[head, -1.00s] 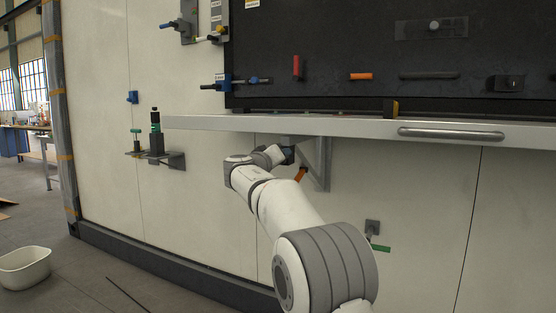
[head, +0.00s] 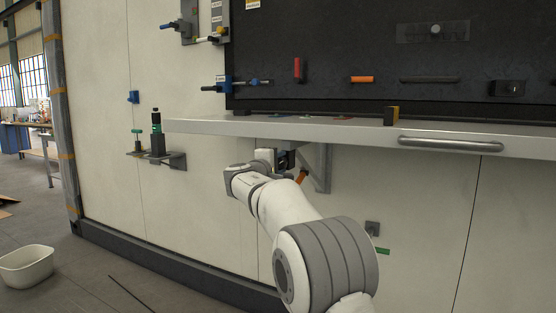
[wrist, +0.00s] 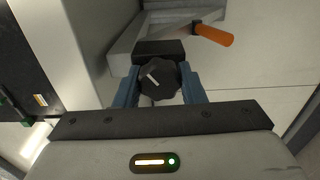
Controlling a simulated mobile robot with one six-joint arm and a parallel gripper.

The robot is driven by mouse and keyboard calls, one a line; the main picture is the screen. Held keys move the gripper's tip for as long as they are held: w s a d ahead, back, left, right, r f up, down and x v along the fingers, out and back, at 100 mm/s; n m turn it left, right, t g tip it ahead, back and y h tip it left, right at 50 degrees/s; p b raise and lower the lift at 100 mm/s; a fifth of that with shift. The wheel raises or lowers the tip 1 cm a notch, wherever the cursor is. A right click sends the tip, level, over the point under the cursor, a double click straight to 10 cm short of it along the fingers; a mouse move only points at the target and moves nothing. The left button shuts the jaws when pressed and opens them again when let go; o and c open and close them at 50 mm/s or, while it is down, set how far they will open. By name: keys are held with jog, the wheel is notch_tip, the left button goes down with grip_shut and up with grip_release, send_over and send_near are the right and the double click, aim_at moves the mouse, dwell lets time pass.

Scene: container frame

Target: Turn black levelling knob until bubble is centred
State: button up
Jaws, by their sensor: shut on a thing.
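The black levelling knob (wrist: 160,80) shows in the wrist view as a lobed knob with a white mark on its face. It sits in front of a dark block (wrist: 158,50) on a grey bracket. My gripper (wrist: 159,92) is shut on the knob, with one blue finger on each side of it. In the head view my gripper (head: 284,160) is under the white shelf, close to the bracket, and the knob is hidden there. I cannot make out a bubble level in either view.
An orange handle (wrist: 214,34) sticks out beside the bracket, close to my gripper; it also shows in the head view (head: 301,176). The shelf (head: 340,132) with its grey rail hangs just above my arm. A green-handled part (head: 376,249) is lower right.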

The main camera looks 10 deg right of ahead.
jog(key=n+p, duration=0.4)
jog(key=n, duration=0.2)
jog(key=shift+r, duration=0.1)
jog(key=n+p, duration=0.3)
jog(key=n, duration=0.1)
jog(key=shift+d+f+n+p, duration=0.1)
jog(key=shift+f+n+p, duration=0.1)
jog(key=shift+n+p, duration=0.6)
jog(key=shift+f+n, duration=0.1)
jog(key=shift+n, duration=0.3)
jog(key=o, duration=1)
jog(key=v, duration=0.8)
